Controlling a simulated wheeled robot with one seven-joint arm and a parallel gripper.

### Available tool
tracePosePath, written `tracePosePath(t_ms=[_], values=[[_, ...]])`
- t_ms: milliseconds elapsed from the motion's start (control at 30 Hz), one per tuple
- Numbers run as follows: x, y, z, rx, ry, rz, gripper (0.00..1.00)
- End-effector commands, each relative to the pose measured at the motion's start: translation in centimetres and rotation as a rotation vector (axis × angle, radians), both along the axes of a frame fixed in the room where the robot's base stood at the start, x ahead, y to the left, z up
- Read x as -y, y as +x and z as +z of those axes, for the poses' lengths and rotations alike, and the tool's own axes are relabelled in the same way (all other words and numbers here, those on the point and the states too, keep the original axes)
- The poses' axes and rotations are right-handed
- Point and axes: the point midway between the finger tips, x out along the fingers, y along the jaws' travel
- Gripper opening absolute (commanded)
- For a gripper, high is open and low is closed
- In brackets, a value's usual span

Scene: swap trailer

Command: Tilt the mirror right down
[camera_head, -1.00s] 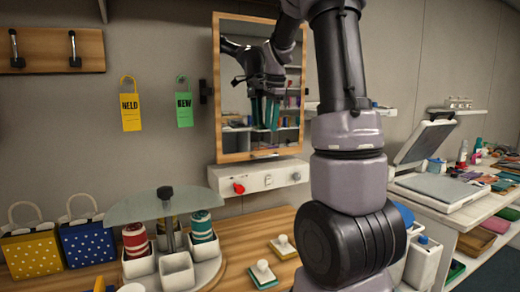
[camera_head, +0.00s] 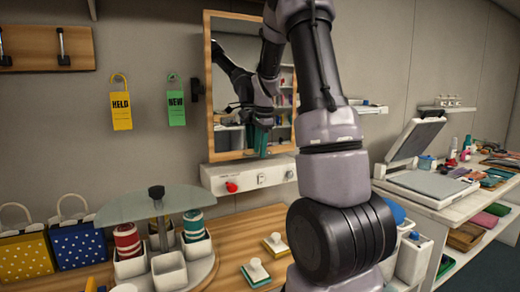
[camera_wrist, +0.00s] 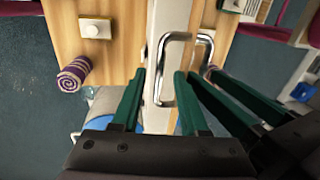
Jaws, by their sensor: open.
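The mirror (camera_head: 238,62) in its wooden frame (camera_head: 208,95) stands upright against the back wall in the head view, and my arm hides its right side. Its glass reflects my arm and the teal gripper fingers low in the pane. My gripper (camera_wrist: 160,100) is open in the wrist view, with its two green fingers apart. I see no contact with the mirror frame.
Below the mirror is a white panel (camera_head: 216,184) with a red knob (camera_head: 231,187). On the wooden counter (camera_head: 233,226) stand a rotary stand with a glass top (camera_head: 120,207) and two stamps. A purple roll (camera_wrist: 74,73) lies left in the wrist view.

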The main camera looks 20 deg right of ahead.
Motion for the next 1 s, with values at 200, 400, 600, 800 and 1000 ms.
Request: tracePosePath(t_ms=[200, 400, 600, 800, 1000], values=[[0.01, -0.01, 0.03, 0.000, 0.000, 0.000, 0.00], [0.02, -0.01, 0.04, 0.000, 0.000, 0.000, 0.00], [0.02, 0.00, 0.05, 0.000, 0.000, 0.000, 0.00], [0.03, 0.00, 0.06, 0.001, 0.000, 0.000, 0.00], [0.03, 0.01, 0.07, 0.001, 0.000, 0.000, 0.00]])
